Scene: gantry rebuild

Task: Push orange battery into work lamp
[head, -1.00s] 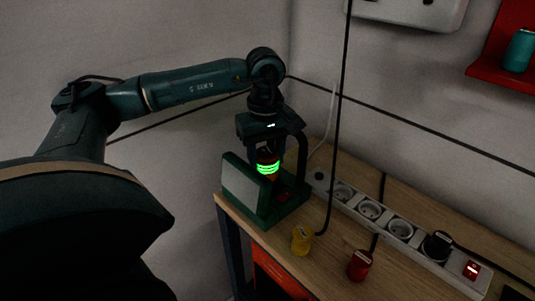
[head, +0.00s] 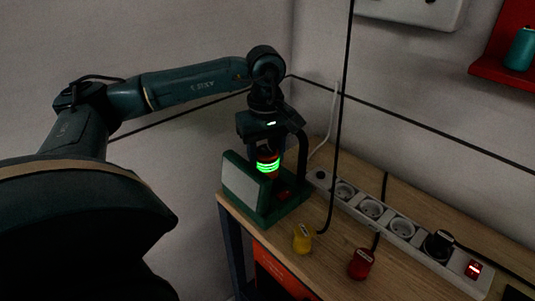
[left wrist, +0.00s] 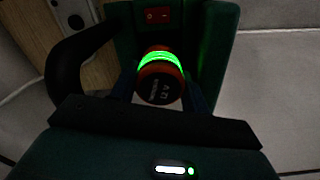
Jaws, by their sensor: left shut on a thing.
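The work lamp (head: 243,182) is a green body with a pale panel and a dark handle, standing on the near left end of the bench. The orange battery (head: 268,156) with glowing green bands is upright between the panel and the handle. My left gripper (head: 267,150) points down from above and is shut on the battery. In the left wrist view the battery (left wrist: 160,84) shows its round dark top between my fingers, beside the lamp's red switch (left wrist: 157,15). The battery's lower end is hidden, so I cannot tell how deep it sits. My right gripper is out of view.
A white power strip (head: 404,228) with a black plug (head: 437,245) runs along the wooden bench (head: 325,262). A yellow plug (head: 303,240) and a red plug (head: 361,264) are on the front part. A black cable (head: 342,120) hangs right of the lamp.

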